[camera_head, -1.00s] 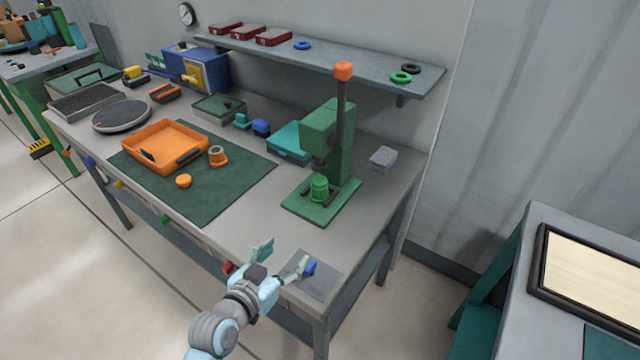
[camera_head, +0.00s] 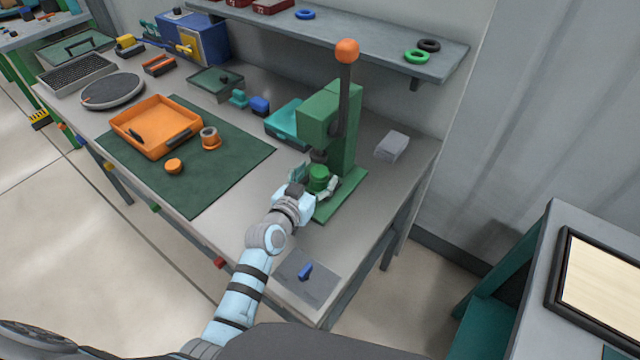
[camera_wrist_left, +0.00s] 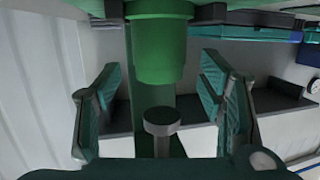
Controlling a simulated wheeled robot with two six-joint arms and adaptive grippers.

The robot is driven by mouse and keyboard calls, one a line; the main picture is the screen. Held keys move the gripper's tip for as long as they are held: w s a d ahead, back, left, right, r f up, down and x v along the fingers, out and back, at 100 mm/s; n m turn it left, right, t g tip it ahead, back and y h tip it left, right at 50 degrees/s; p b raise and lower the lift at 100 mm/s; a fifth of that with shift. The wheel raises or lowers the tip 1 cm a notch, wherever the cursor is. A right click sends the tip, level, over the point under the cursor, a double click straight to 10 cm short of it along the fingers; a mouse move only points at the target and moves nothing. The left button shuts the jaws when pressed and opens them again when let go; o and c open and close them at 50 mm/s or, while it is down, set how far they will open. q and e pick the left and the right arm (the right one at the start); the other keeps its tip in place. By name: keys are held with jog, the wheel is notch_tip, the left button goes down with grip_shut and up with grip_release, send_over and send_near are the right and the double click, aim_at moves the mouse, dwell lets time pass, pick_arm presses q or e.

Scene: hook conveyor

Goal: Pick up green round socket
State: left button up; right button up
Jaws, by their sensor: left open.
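The green round socket (camera_head: 319,175) stands on the base of the green press (camera_head: 324,124), under its ram. My left gripper (camera_head: 314,182) is at the press base, with its open fingers on either side of the socket. In the left wrist view the socket (camera_wrist_left: 160,52) shows large at the top middle, between the two open fingertips of the left gripper (camera_wrist_left: 160,78). Gaps show between socket and fingers there, so it is not gripped. The dark round ram end (camera_wrist_left: 161,121) is below it in that view. My right gripper is out of view.
The press lever with an orange knob (camera_head: 347,51) rises above the gripper. A teal case (camera_head: 287,124) is behind left and a grey block (camera_head: 392,146) to the right. An orange tray (camera_head: 193,139) lies on a green mat (camera_head: 200,196). A blue piece (camera_head: 305,271) sits at the front.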

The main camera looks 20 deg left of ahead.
pick_arm(q)
jog(key=x, duration=0.2)
jog(key=shift+w+f, duration=0.2)
jog(key=shift+w, duration=0.15)
jog(key=shift+s+r, duration=0.1)
jog(key=shift+r, duration=0.05)
jog(key=shift+c, duration=1.2)
grip_shut()
